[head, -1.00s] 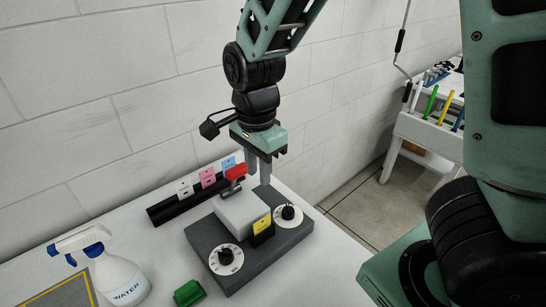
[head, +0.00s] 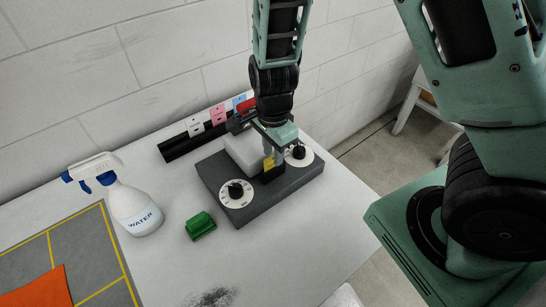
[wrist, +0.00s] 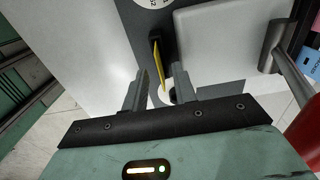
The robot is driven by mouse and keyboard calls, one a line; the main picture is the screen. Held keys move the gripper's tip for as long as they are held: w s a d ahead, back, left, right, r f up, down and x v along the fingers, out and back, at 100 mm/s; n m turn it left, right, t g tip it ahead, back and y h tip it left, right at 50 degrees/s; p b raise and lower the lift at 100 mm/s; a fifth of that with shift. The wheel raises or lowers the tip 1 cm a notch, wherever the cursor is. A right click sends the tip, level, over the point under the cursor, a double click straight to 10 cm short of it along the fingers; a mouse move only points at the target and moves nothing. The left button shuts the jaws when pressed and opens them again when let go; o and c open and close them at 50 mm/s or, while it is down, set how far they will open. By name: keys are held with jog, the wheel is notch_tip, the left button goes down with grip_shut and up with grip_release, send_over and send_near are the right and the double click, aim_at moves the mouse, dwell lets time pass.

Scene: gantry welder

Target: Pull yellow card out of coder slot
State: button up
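The yellow card (head: 268,163) stands in the black slot holder (head: 272,175) at the front of the coder, a dark grey base (head: 213,172) with a white block (head: 240,153) and two dials. My gripper (head: 273,153) is over the card, its fingers pointing down and partly covering card and block. In the wrist view the card (wrist: 159,66) shows edge-on between the two fingertips of my gripper (wrist: 160,72), with a gap on each side. The fingers are open, and I see no contact with the card.
A black rack (head: 178,148) with white, pink and blue cards stands behind the coder; a red handle (head: 246,104) is close behind my gripper. A green block (head: 200,226) and a water spray bottle (head: 130,205) stand left.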

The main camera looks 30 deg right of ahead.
jog(key=shift+f, duration=1.15)
grip_shut()
jog(key=shift+r+p, duration=0.3)
jog(key=shift+r, duration=0.1)
jog(key=shift+r+p, duration=0.35)
jog(key=shift+r+p, duration=0.65)
jog(key=shift+p, duration=0.05)
jog(key=shift+r+p, duration=0.7)
jog(key=shift+p, duration=0.05)
jog(key=shift+r+p, duration=0.7)
